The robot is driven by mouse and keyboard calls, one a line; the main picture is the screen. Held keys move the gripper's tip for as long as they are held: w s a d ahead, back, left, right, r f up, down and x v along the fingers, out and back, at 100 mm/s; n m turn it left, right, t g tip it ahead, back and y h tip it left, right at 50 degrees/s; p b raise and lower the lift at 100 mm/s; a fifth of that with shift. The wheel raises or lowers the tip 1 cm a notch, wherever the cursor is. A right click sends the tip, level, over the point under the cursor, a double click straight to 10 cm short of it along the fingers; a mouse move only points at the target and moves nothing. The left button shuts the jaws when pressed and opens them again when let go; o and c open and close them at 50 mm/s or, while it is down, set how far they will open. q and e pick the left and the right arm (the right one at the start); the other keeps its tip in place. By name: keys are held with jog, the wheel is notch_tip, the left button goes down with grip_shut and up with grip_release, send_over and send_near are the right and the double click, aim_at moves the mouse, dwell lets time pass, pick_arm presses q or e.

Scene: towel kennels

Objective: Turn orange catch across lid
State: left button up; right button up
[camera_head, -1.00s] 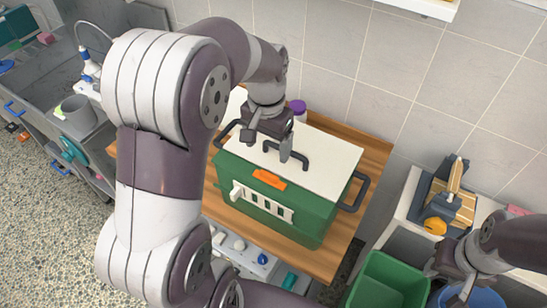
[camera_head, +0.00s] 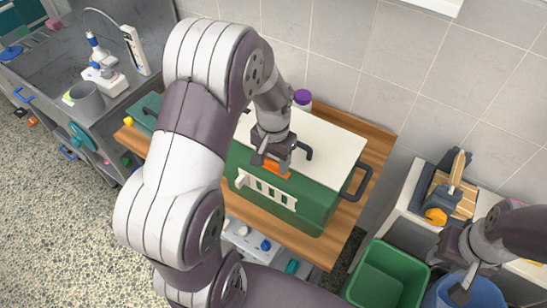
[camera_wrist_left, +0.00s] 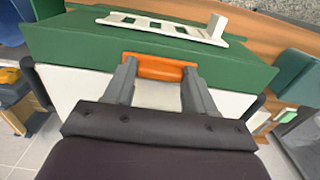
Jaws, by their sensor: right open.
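The orange catch (camera_head: 276,169) lies along the front edge of the white lid (camera_head: 325,150) of a green box (camera_head: 310,205). In the left wrist view the catch (camera_wrist_left: 158,67) lies lengthwise along the boundary between the green front and the white lid. My left gripper (camera_head: 272,162) is over it, pointing down. In the wrist view its two fingers (camera_wrist_left: 160,78) are apart, one near each end of the catch; I cannot tell whether they touch it. My right gripper (camera_head: 458,275) is open and empty at the lower right, over a blue bucket.
The box stands on a wooden bench top (camera_head: 380,150). A white slotted bracket (camera_head: 266,189) is on the front. A green bin (camera_head: 385,278) and blue bucket (camera_head: 480,292) stand at lower right.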

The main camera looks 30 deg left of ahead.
pick_arm(q)
jog(key=shift+n, duration=0.3)
jog(key=n, duration=0.3)
jog(key=shift+n+p, duration=0.35)
jog(key=shift+n, duration=0.05)
jog(key=n, duration=0.4)
jog(key=n+p, duration=0.1)
jog(key=n, duration=0.4)
jog(key=shift+w+n, duration=0.1)
jog(key=shift+n, duration=2.2)
jog(key=o, duration=1)
jog(key=shift+o, duration=0.2)
